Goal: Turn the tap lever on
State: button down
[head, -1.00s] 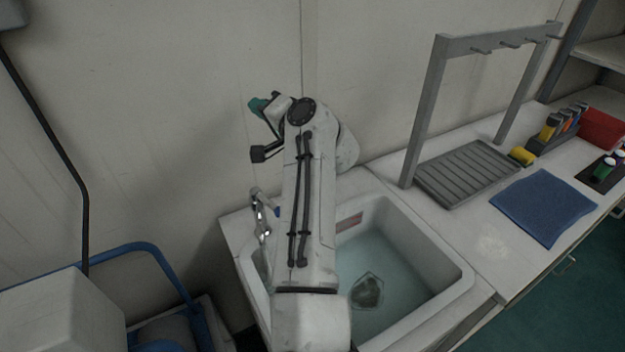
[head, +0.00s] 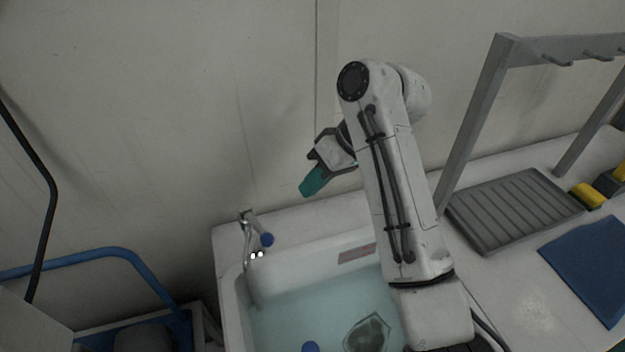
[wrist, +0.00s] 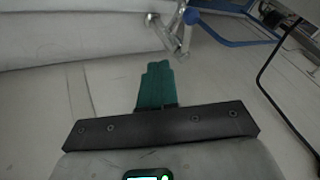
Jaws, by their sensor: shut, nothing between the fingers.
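The chrome tap (head: 247,238) stands at the back left corner of the white sink, with a blue-capped part (head: 267,240) on its right side, which looks like the lever. The tap also shows in the wrist view (wrist: 182,28), at the top, beyond my fingertips. My gripper (head: 309,188) has green fingers and is shut and empty. It hangs above and to the right of the tap, apart from it, pointing down and left. In the wrist view the green fingers (wrist: 156,80) are together in the middle. Whether the lever is on cannot be told.
The sink (head: 235,300) holds water and a clear, dark-edged object (head: 367,335). A blue round thing (head: 311,347) shows at the bottom edge. A grey rack (head: 478,115) and ribbed tray (head: 510,210) stand right. A blue rail (head: 90,254) lies left. The wall is close behind.

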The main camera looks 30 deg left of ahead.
aim_at(255, 224)
jog(key=s+a+f+p, duration=0.2)
jog(key=s+a+f, duration=0.3)
jog(key=f, duration=0.1)
jog(key=shift+s+f+p, duration=0.3)
jog(key=shift+f+p, duration=0.05)
jog(key=shift+f, duration=0.05)
jog(key=shift+a, duration=0.1)
